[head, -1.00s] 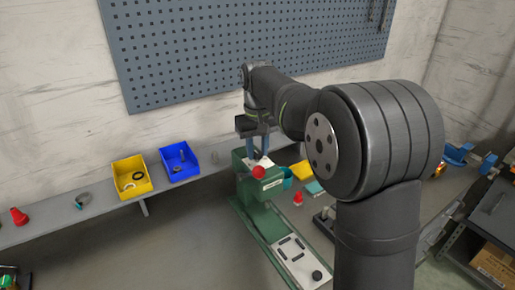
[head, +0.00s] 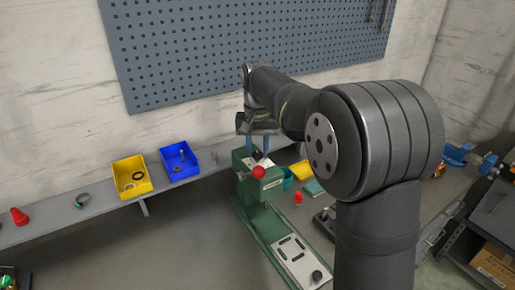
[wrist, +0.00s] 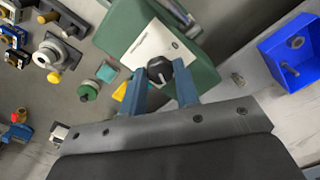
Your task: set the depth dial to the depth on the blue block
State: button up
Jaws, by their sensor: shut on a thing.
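The dial is a black round knob (wrist: 159,69) on top of a green machine (head: 262,186), beside a white plate (wrist: 152,42). My gripper (wrist: 160,82) is over the machine with its two blue fingers on either side of the knob, closed on it. In the head view, my gripper (head: 258,148) comes down onto the machine top from behind, and the knob is hard to make out there. I cannot pick out the blue block for certain, and no depth figure or dial marking is readable.
A red ball (head: 259,172) sticks out at the machine's front. A yellow bin (head: 131,178) and a blue bin (head: 180,161) with small parts stand on the shelf to the left. Small parts, including a red one (head: 298,198), lie right of the machine.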

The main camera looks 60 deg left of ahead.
aim_at(257, 153)
jog(key=o, duration=1)
notch_tip(257, 153, up, 18)
jog(key=shift+f, duration=0.25)
jog(key=shift+f, duration=0.1)
notch_tip(257, 153, down, 17)
jog(key=shift+f, duration=0.15)
dwell(0.8)
